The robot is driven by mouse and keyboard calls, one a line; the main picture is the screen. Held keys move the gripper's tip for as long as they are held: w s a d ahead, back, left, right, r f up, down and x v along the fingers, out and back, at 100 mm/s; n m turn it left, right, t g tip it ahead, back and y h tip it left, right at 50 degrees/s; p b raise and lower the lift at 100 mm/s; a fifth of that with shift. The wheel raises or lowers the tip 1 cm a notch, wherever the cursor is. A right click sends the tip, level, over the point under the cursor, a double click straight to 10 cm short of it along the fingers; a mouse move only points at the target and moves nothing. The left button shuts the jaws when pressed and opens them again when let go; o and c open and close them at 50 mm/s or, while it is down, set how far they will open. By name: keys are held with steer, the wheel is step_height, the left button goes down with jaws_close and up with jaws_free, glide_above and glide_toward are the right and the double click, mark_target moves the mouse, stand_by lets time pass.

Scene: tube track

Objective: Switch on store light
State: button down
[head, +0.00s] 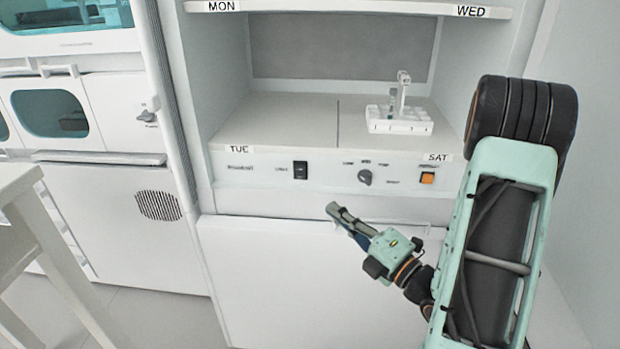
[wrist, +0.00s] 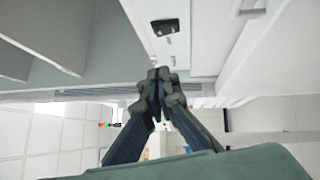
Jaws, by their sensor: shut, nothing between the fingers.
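A black rocker switch (head: 300,170) sits on the white control panel (head: 265,172) under the shelf, with a small label on its left too blurred to read surely. It also shows in the wrist view as a dark rectangle (wrist: 165,27) at the top, beyond my fingertips. My gripper (head: 333,209) is shut and empty, its fingers together. In the head view its tips are below and slightly right of the switch, apart from it. In the wrist view the closed fingertips (wrist: 158,76) point up toward the switch.
The panel also carries a round dark knob (head: 365,177) and an orange button (head: 427,178). A white rack (head: 403,125) with a tube stands on the shelf above. A white table (head: 20,190) is at the left. The space in front of the panel's left half is clear.

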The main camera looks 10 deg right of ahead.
steer(key=shift+w, duration=0.1)
glide_toward(298, 167)
steer(key=a, duration=0.4)
steer(key=shift+w+d+r, duration=0.15)
steer(key=shift+w+d, duration=0.05)
steer(key=shift+w, duration=0.6)
steer(key=shift+w+d+r, duration=0.15)
steer(key=shift+w+d, duration=0.1)
steer(key=shift+w, duration=0.6)
steer(key=shift+w+d+r, duration=0.2)
steer(key=shift+w, duration=0.6)
